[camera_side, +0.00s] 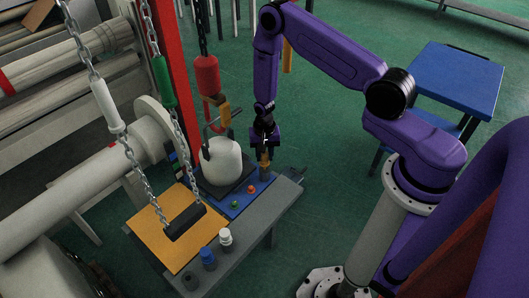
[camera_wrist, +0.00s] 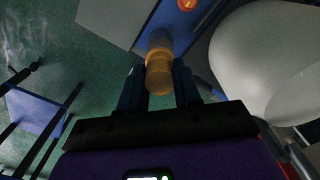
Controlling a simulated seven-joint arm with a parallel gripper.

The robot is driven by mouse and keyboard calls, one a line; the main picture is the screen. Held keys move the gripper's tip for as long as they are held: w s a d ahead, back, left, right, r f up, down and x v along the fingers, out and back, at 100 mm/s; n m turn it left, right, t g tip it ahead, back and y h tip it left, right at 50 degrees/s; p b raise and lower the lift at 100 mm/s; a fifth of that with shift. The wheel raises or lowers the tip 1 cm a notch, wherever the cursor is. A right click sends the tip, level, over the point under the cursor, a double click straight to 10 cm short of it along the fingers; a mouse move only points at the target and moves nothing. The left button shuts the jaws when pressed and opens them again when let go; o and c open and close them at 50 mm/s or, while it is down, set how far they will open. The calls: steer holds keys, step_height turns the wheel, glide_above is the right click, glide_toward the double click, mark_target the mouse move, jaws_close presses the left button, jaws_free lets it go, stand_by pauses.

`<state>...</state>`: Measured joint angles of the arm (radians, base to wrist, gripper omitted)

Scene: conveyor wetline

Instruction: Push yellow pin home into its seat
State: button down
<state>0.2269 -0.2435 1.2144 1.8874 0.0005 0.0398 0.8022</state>
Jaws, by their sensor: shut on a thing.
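The yellow pin (camera_wrist: 159,78) is between the two dark fingers of my gripper (camera_wrist: 160,88) in the wrist view, and they are shut on it. In the side view my gripper (camera_side: 265,146) points down over the far right end of the blue panel, with the yellow pin (camera_side: 265,160) just below the fingers. A duller, greyish round part (camera_wrist: 160,42) lies in line with the pin's far end, at the blue panel (camera_wrist: 184,22). I cannot tell how deep the pin sits, as its lower end is hidden.
A white rounded vessel (camera_side: 221,160) stands close to the left of my gripper, under a hanging red hook block (camera_side: 207,76). Red and green buttons sit on the panel. White (camera_side: 225,237) and blue (camera_side: 208,258) capped pieces stand on the grey bench. Chains hang over a yellow plate (camera_side: 160,240).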

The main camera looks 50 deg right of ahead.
steer(key=shift+f, duration=1.5)
steer(key=c, duration=0.7)
jaws_free()
steer(key=shift+r, duration=0.1)
step_height(320, 180, up, 17)
steer(key=shift+r, duration=0.2)
